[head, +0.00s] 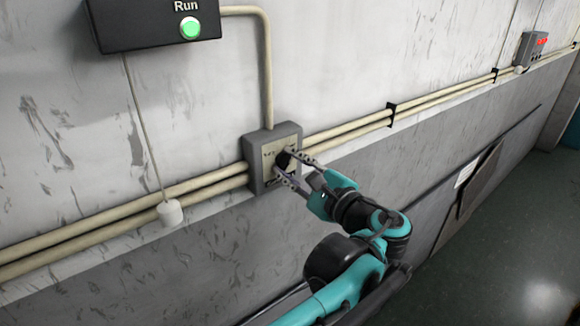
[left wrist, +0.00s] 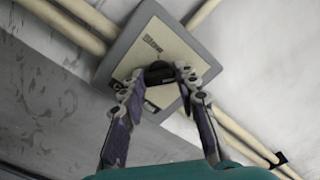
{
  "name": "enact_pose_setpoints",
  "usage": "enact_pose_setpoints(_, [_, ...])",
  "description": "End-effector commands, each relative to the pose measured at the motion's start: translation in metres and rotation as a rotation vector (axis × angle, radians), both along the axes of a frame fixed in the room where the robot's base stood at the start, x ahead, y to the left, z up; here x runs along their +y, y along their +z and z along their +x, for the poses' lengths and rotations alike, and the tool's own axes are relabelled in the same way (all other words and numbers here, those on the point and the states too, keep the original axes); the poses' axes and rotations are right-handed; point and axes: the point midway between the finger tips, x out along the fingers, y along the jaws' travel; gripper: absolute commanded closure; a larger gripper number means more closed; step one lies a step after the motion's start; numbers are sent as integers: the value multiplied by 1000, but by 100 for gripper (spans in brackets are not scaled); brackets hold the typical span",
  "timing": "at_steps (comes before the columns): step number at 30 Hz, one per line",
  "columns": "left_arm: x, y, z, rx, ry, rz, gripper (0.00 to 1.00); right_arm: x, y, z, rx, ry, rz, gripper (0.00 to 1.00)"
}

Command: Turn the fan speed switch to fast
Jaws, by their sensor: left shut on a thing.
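The fan speed switch is a black knob (head: 283,160) on a beige plate in a grey wall box (head: 259,134). My left gripper (head: 281,163) reaches the box from the lower right, with one finger on each side of the knob. It is shut on the knob; in the left wrist view the fingertips (left wrist: 158,75) flank it. The fingers hide part of the plate, and the knob's setting cannot be read. My right gripper is not in view.
Beige conduits (head: 345,128) run along the wall on both sides of the box. A black panel marked Run with a green button (head: 190,28) is above left. A white pull weight (head: 170,212) hangs on a cord at left. A small grey device (head: 531,47) is far right.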

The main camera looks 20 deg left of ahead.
Motion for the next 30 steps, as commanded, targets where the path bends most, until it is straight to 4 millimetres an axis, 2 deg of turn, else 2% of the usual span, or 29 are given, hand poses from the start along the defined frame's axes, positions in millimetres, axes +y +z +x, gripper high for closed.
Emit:
enact_pose_setpoints(10, [0, -1, 0, 98, 1, 74, 98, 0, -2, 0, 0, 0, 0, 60])
enact_pose_setpoints(25, [0, -1, 0, 113, 1, 85, 98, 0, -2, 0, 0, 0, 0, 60])
enact_pose_setpoints(26, [0, -1, 0, 113, 1, 85, 67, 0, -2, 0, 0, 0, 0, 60])
enact_pose_setpoints(27, [0, -1, 0, 113, 1, 85, 56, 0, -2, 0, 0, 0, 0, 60])
enact_pose_setpoints(28, [0, -1, 0, 113, 1, 85, 48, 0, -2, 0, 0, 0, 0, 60])
enact_pose_setpoints(30, [0, -1, 0, 112, 1, 84, 48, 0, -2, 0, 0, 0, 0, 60])
